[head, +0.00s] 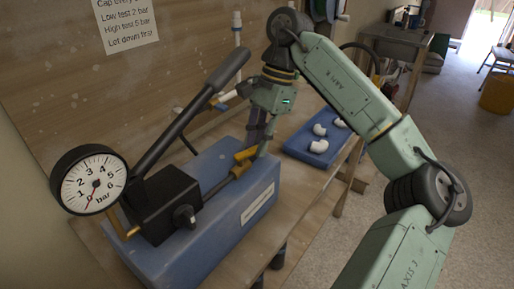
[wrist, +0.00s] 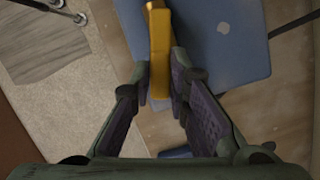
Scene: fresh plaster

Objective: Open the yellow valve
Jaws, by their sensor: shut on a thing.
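The yellow valve (head: 245,155) sits at the right end of the pipe on top of the blue pump tank (head: 215,245). Its yellow lever (wrist: 158,22) reaches in from the top of the wrist view, and its end lies between my fingers. My gripper (head: 256,144) comes down on the valve from above, shut on the lever; in the wrist view its two fingers (wrist: 159,78) press on either side. In the head view the lever's exact angle to the pipe is hard to tell.
A round gauge (head: 75,195) at left has its needle near 0. A long dark pump handle (head: 192,112) slants up from the black pump block (head: 160,210). A blue tray (head: 300,151) with white pipe fittings stands behind, right. Open floor (head: 470,150) lies at right.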

